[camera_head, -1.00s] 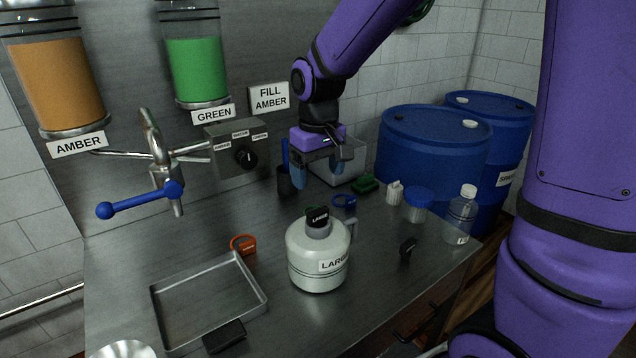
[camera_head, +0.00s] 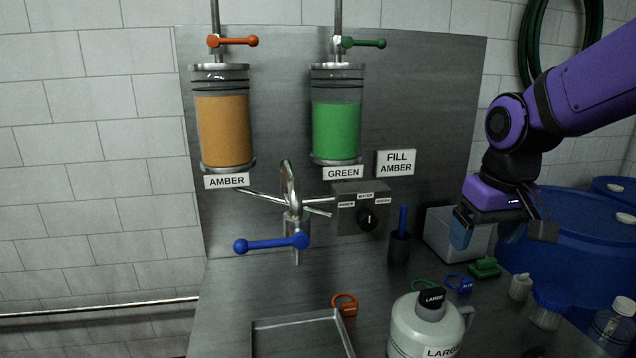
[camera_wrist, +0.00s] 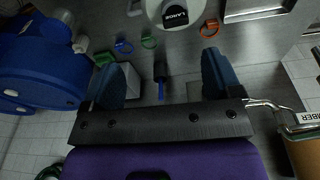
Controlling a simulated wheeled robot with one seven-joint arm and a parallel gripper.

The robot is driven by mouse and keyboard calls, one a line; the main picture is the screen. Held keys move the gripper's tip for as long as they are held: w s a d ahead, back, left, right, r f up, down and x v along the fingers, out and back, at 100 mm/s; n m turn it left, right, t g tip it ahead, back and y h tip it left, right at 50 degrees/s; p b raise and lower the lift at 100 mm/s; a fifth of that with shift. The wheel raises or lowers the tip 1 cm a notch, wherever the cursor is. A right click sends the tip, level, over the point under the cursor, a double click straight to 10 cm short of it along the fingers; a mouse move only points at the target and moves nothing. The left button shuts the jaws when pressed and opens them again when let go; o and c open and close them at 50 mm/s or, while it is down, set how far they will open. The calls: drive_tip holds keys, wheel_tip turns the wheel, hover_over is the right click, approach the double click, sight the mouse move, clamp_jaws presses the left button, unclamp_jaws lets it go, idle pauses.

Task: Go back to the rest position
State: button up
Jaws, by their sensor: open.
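My gripper (camera_head: 485,232) is purple and black with blue fingertips. In the head view it hangs at the right, above the back right of the steel bench, in front of a grey bin (camera_head: 440,235). The wrist view shows its two blue fingers (camera_wrist: 165,80) wide apart with nothing held between them. The purple arm reaches in from the upper right. The large pale jug (camera_head: 415,335) stands on the bench, apart from the gripper. A blue-handled lever (camera_head: 270,244) sits at the tap below the cylinders.
The amber cylinder (camera_head: 224,130) and green cylinder (camera_head: 337,130) hang on the back panel. A selector box (camera_head: 350,222) is below the green one. A metal tray (camera_head: 300,320), an orange tag (camera_head: 345,303) and blue drums (camera_head: 580,235) are around the bench. The wall at left is clear.

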drive_tip(key=s+d+r+t, duration=0.1)
drive_tip(key=s+d+r, duration=0.1)
drive_tip(key=s, duration=0.5)
drive_tip(key=s+d+r+m+t, duration=0.1)
drive_tip(key=s+r+t, duration=0.1)
drive_tip(key=s, duration=0.4)
drive_tip(key=shift+s+d+r+m, duration=0.3)
drive_tip(key=shift+s+d+r, duration=0.1)
drive_tip(key=shift+r, duration=0.25)
